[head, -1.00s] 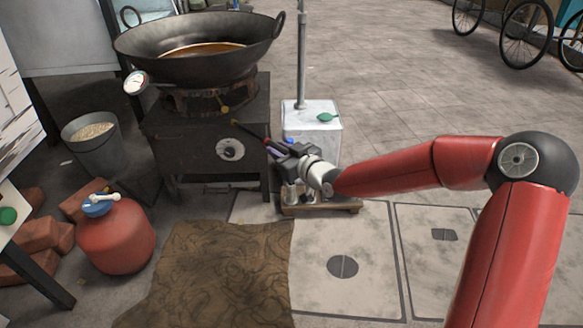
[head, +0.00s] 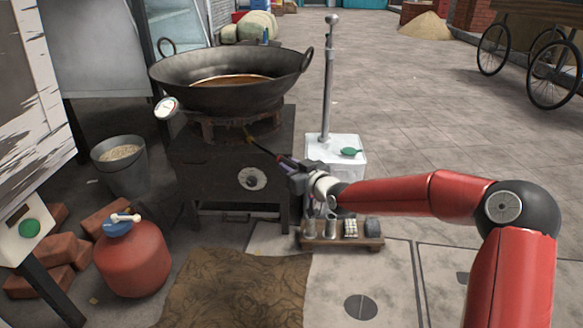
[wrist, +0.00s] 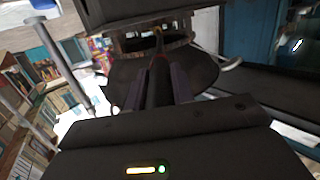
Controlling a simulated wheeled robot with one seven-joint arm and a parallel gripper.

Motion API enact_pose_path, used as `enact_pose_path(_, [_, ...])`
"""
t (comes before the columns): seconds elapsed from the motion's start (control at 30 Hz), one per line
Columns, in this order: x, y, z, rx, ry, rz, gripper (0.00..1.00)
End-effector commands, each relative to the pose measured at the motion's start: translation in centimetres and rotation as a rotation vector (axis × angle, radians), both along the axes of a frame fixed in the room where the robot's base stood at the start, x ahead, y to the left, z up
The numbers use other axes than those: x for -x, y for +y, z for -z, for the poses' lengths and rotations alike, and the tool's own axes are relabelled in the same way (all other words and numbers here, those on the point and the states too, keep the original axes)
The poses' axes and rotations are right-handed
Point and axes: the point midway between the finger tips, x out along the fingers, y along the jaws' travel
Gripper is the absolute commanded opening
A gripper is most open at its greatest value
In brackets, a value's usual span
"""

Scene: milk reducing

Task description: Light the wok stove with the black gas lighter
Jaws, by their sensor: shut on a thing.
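The wok stove (head: 232,165) is a dark metal box with a round knob (head: 252,178) on its front and a rusty burner ring (head: 240,130) on top. A large black wok (head: 230,85) sits on the ring with brown liquid inside. My gripper (head: 292,165) is at the stove's right front corner. It is shut on the black gas lighter (head: 266,149), which also shows between the fingers in the wrist view (wrist: 160,80). The lighter's thin tip points up-left at the burner ring, just under the wok. Whether it touches the ring, I cannot tell. No flame shows.
A white box (head: 335,150) with a pole and a green item stands right of the stove. A low wooden rack (head: 345,243) with small items lies below my gripper. A red gas cylinder (head: 133,258), bucket (head: 120,172) and bricks are at left.

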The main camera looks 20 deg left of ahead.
Motion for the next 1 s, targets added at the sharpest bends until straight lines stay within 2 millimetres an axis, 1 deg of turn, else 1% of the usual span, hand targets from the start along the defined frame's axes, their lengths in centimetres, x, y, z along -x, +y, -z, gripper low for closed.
enact_pose_path(0.67, [-0.63,0.53,-0.08,-0.002,-0.001,0.0,0.02])
enact_pose_path(1.0, [-0.64,0.55,-0.08,-0.001,-0.002,0.0,0.02])
